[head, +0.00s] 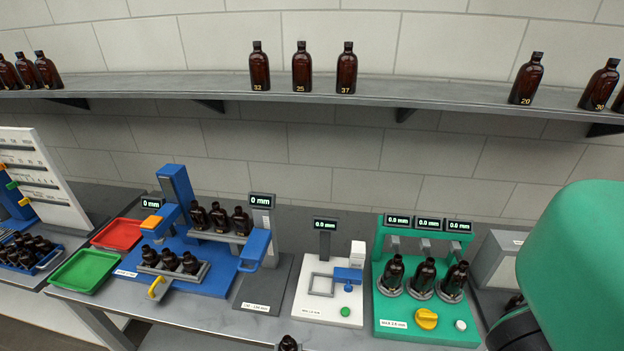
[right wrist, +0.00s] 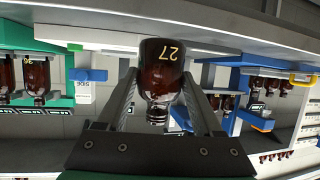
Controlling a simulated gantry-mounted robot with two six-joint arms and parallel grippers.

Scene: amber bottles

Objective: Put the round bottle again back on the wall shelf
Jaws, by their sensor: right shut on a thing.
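My right gripper (right wrist: 160,78) is shut on a round amber bottle (right wrist: 160,68) marked 27. The right wrist picture is upside down, and the bottle stands upright relative to the benches. In the head view my green right arm comes in at the lower right, and its fingers are not visible there. A dark bottle top (head: 288,343) shows at the bottom edge; I cannot tell for sure that it is the held bottle. My left gripper is not in view.
Below stand a blue machine (head: 215,275), a white device (head: 308,300) and a green machine (head: 400,325), with bottles in the blue and green ones.

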